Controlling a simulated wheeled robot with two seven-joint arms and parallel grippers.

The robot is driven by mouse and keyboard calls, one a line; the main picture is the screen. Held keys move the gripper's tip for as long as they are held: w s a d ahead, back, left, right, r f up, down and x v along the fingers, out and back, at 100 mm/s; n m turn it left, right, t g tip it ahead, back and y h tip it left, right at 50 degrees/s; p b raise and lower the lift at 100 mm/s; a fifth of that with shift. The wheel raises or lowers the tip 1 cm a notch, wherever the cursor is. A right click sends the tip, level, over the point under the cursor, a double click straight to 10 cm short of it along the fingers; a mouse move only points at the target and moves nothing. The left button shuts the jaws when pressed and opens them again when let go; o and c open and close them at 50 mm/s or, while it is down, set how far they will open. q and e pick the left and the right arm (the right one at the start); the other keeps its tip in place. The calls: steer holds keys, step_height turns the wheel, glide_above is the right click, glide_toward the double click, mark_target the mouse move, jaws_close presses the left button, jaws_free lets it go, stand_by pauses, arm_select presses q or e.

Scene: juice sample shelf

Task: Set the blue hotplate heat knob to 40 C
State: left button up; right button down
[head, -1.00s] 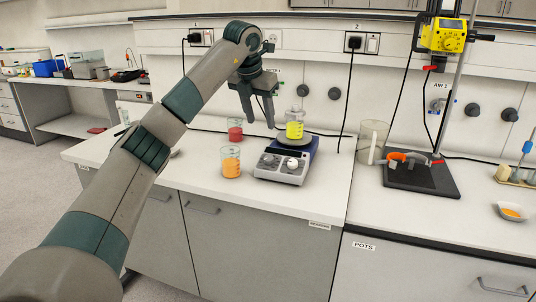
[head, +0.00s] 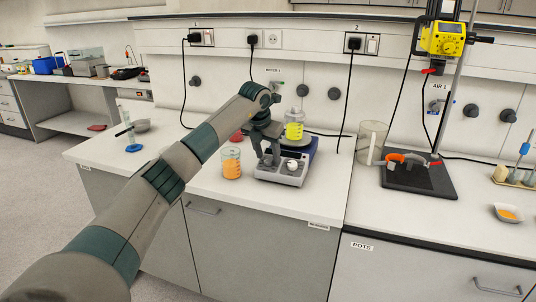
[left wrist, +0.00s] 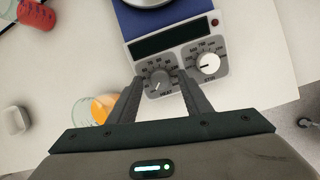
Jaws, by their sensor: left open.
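The blue hotplate (head: 313,145) stands on the white bench with a grey front panel (head: 281,178). In the left wrist view the panel shows a dark heat knob (left wrist: 160,79) on the left and a white stir knob (left wrist: 208,63) on the right. The heat knob's exact setting is too small to read. My left gripper (head: 268,161) is open over the panel, pointing down. In the left wrist view its fingers (left wrist: 160,82) lie on either side of the heat knob, with no clear contact. My right gripper is not in view.
A beaker of yellow liquid (head: 294,131) sits on the hotplate. A beaker of orange liquid (head: 231,164) stands just left of the panel. A stand with a black base (head: 420,182) is to the right.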

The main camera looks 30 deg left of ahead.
arm_select(q)
steer(key=shift+w+f, duration=0.15)
steer(key=shift+f, duration=0.25)
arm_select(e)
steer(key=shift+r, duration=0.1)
arm_select(q)
steer(key=c, duration=1.1)
steer(key=shift+o, duration=0.2)
steer(key=shift+r, duration=0.1)
steer(key=shift+m, duration=0.4)
steer(key=shift+m+p, duration=0.5)
steer(key=shift+m, duration=2.1)
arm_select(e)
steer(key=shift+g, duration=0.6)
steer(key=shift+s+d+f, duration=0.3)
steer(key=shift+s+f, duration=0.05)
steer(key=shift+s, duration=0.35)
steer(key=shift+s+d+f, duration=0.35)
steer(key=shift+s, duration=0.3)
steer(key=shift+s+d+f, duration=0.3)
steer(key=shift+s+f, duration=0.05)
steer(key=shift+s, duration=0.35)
